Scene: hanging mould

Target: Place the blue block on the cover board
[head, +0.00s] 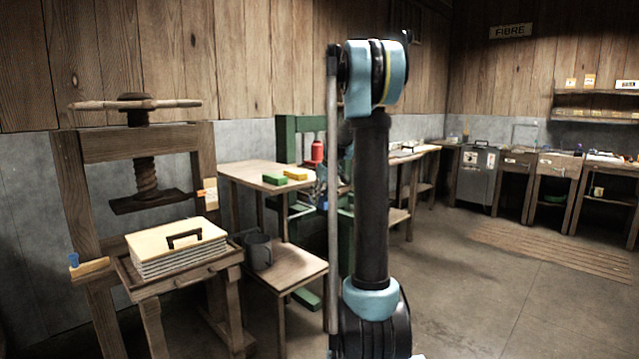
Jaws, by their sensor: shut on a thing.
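The cover board (150,243) is a pale flat board with a dark handle, lying on a stack of sheets on the press bed at the left. My gripper (321,191) is small and partly hidden behind my arm, near the right end of the side table. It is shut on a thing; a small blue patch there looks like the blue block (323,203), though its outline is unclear. It is well to the right of the cover board and apart from it.
A wooden screw press (147,180) stands over the stack. A green block (275,179) and a yellow block (296,174) lie on the side table (245,172). A small blue item (74,259) sits on the press's left ledge.

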